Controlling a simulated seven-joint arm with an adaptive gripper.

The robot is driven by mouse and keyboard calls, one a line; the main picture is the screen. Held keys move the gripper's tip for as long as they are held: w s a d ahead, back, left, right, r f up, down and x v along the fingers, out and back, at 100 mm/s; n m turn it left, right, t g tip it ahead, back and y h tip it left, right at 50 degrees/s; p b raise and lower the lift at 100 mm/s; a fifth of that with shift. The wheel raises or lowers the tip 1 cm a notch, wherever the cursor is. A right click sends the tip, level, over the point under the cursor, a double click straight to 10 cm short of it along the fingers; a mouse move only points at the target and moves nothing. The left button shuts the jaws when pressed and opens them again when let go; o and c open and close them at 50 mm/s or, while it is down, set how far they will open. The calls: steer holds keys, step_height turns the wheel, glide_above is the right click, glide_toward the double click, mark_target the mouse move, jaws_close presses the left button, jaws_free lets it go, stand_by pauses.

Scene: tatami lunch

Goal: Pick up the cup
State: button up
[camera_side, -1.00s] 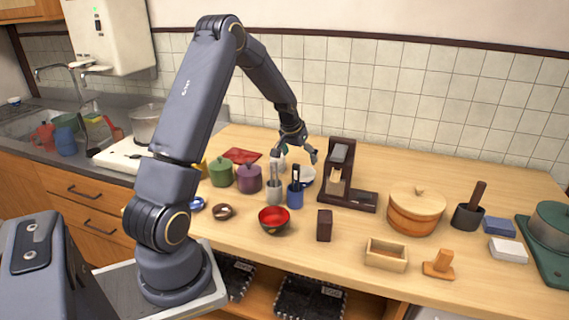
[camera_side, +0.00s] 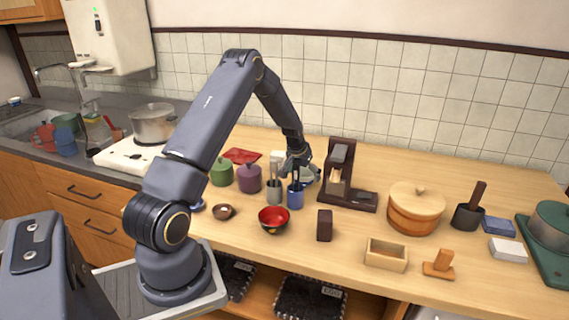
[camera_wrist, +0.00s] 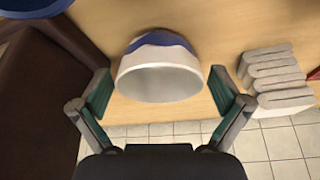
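The cup (camera_wrist: 158,80) is white with a blue band and shows in the middle of the wrist view. In the side view it is mostly hidden behind my gripper (camera_side: 302,165) and the blue utensil holder. My gripper (camera_wrist: 163,90) is open, with one finger on each side of the cup. A narrow gap shows between each finger and the cup in the wrist view. The cup stands on the wooden counter.
A dark wooden stand (camera_side: 338,188) is close on the right in the side view. A blue holder (camera_side: 295,196) and a grey holder (camera_side: 274,193) with utensils stand in front. A pale folded stack (camera_wrist: 277,78) is beside the cup. Tiled wall (camera_side: 400,90) lies behind.

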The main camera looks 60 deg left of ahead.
steer(key=c, duration=1.1)
